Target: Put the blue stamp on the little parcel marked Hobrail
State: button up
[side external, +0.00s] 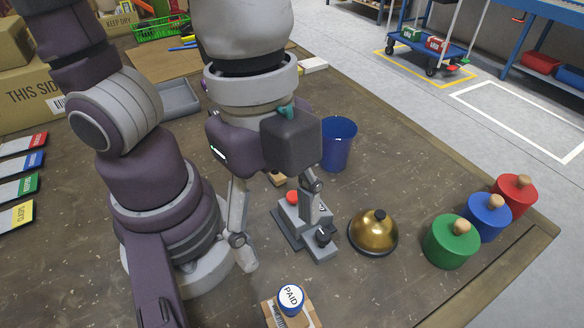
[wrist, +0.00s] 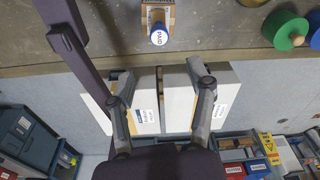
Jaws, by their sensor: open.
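A stamp with a blue rim and a white round top reading PAID (side external: 291,299) stands upright on a small cardboard parcel (side external: 311,315) at the near table edge. In the wrist view the PAID stamp (wrist: 159,35) and the parcel beneath it (wrist: 168,14) show at the top. I cannot read any Hobrail marking on the parcel. My gripper (side external: 280,238) is open, with its fingers spread and nothing held; it is behind the stamp and apart from it. In the wrist view its fingers (wrist: 160,95) frame white boxes beyond the table edge.
A grey device with a red knob (side external: 292,197) and a brass bell (side external: 373,232) stand near my gripper. A blue cup (side external: 338,143) is behind. Green (side external: 452,242), blue (side external: 487,217) and red (side external: 516,194) knobbed discs line the right. Table between bell and stamp is clear.

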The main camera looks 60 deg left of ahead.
jog(key=w+a+r+n+t, duration=0.1)
jog(key=w+a+n+t, duration=0.1)
jog(key=w+a+n, duration=0.2)
jog(key=w+a+r+n+t+y, duration=0.1)
jog(key=w+a+n+t, duration=0.2)
jog(key=a+n, duration=0.8)
jog(key=shift+w+a+n, duration=0.3)
jog(key=shift+w+a, duration=0.05)
jog(key=shift+a, duration=0.25)
